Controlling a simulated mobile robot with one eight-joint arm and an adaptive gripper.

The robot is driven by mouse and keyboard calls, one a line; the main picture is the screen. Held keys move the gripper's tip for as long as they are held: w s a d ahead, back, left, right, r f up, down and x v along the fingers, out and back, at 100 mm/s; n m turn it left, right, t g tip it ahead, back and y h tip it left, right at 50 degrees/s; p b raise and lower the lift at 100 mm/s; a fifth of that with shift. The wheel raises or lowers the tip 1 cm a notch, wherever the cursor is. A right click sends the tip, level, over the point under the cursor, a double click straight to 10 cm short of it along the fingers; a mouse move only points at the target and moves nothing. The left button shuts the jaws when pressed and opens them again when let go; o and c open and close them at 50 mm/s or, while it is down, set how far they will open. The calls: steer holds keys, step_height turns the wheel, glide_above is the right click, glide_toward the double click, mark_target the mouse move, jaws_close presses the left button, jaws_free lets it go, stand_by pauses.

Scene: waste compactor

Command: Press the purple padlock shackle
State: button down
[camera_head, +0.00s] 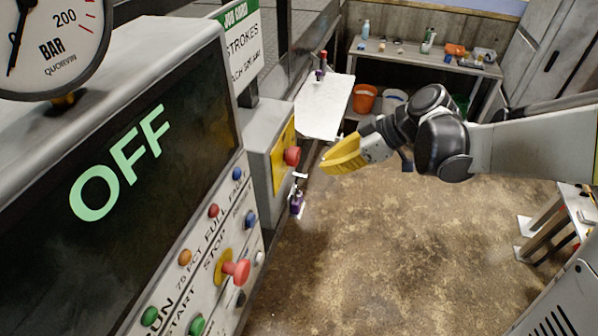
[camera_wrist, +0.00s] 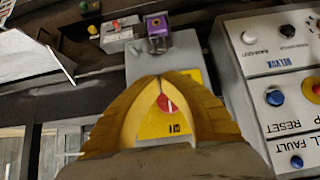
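In the wrist view the purple padlock (camera_wrist: 157,24) is at the top centre, beyond my fingertips.
The control panel with an OFF screen (camera_head: 120,165) fills the left. A white shelf (camera_head: 323,105) juts out beyond my gripper. A bench (camera_head: 425,55) stands at the back.

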steer(key=shift+a, duration=0.1)
steer(key=x, duration=0.9)
steer(key=shift+w+a+f, duration=0.15)
steer(key=shift+a+f, duration=0.1)
steer(key=shift+f, duration=0.05)
